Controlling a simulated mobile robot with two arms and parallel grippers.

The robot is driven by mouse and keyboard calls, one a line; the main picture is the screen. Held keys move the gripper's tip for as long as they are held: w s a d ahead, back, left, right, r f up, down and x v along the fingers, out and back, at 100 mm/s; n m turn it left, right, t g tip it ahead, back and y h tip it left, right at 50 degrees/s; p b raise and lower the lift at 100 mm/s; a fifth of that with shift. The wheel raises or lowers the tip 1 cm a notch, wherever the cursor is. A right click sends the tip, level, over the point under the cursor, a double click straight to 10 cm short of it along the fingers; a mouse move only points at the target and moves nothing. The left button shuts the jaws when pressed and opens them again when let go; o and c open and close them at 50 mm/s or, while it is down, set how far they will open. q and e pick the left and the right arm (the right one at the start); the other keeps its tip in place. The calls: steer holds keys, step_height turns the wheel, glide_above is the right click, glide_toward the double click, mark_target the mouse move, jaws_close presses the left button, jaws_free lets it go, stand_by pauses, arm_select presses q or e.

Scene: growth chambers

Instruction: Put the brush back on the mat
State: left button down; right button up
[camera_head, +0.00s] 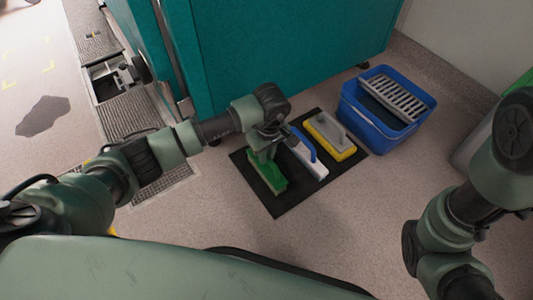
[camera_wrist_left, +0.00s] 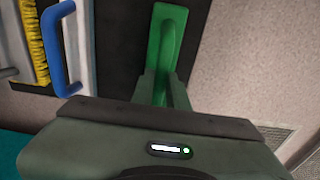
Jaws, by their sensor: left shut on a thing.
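The green brush (camera_head: 268,176) is at the left part of the black mat (camera_head: 291,207), lying along it beside the other tools. I cannot tell whether it touches the mat or is held just above it. My left gripper (camera_head: 265,153) points down over the brush and is shut on it. In the left wrist view the green brush (camera_wrist_left: 166,42) runs up from between the fingers (camera_wrist_left: 162,92), with the dark mat (camera_wrist_left: 117,45) behind it. The gripper body hides the brush's near end. My right arm shows at the right, but its gripper is out of view.
A white tool with a blue handle (camera_head: 304,146) and a yellow-edged scrubber (camera_head: 330,135) lie on the mat to the right of the brush. A blue bucket (camera_head: 372,123) with a grey grate stands beyond them. A teal cabinet (camera_head: 270,50) rises behind. The floor in front is clear.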

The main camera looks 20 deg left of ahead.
arm_select(q)
steer(key=c, duration=1.3)
jaws_free()
